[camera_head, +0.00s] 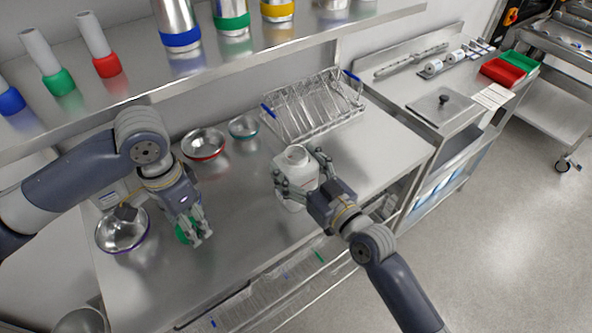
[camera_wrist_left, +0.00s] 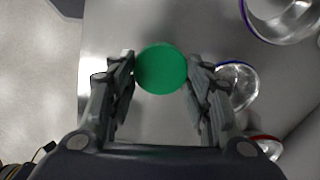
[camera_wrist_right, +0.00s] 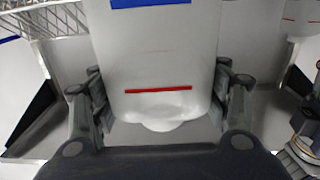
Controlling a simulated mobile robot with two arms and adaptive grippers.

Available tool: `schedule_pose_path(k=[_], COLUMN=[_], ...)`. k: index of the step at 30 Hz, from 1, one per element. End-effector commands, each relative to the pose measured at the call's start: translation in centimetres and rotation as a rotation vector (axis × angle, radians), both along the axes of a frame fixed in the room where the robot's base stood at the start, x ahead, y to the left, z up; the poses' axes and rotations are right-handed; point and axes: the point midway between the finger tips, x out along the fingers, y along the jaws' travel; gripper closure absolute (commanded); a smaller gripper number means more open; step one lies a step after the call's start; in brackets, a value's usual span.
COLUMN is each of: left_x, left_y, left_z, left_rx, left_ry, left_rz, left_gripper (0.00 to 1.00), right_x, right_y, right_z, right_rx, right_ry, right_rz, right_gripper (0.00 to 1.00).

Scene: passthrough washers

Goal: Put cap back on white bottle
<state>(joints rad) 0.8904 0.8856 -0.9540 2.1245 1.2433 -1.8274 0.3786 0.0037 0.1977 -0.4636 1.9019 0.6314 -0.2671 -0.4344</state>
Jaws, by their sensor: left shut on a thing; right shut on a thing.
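The white bottle (camera_head: 296,172) is on the steel table in the head view, its open neck at the top without a cap. My right gripper (camera_head: 300,180) is shut around the bottle's body. In the right wrist view the bottle (camera_wrist_right: 155,60) fills the space between the fingers, with a red line and part of a blue mark showing. My left gripper (camera_head: 197,232) is shut on a green round cap (camera_head: 183,233), to the left of the bottle and apart from it. In the left wrist view the cap (camera_wrist_left: 161,69) sits between the two fingertips.
A purple-rimmed bowl (camera_head: 122,232) stands left of my left gripper. A red-rimmed bowl (camera_head: 203,145) and a teal-rimmed bowl (camera_head: 243,128) stand behind. A wire rack (camera_head: 313,106) is behind the bottle. A shelf (camera_head: 130,90) with colored-base containers overhangs the back. Table between the grippers is clear.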

Motion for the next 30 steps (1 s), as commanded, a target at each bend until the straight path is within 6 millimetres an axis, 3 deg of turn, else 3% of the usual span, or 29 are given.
schedule_pose_path(k=[5, 11, 13, 24, 30], left_x=[0.0, 0.0, 0.0, 0.0, 0.0], left_y=[0.0, 0.0, 0.0, 0.0, 0.0], left_z=[-0.1, -0.5, -0.8, -2.7, -3.1], left_rx=[0.0, 0.0, 0.0, 0.0, 0.0], left_ry=[0.0, 0.0, 0.0, 0.0, 0.0], left_rz=[0.0, 0.0, 0.0, 0.0, 0.0], left_gripper=[0.65, 0.65, 0.65, 0.65, 0.65], right_x=[0.0, 0.0, -1.6, -10.6, -13.9], right_y=[0.0, 0.0, -0.3, -2.0, -2.6], right_z=[1.0, 3.9, 3.3, 4.1, 4.7], right_rx=[0.002, 0.005, 0.001, 0.002, 0.0], right_ry=[-0.003, -0.006, 0.002, 0.003, 0.001], right_rz=[0.0, -0.001, 0.0, 0.001, 0.0], right_gripper=[0.59, 0.59, 0.59, 0.59, 0.59])
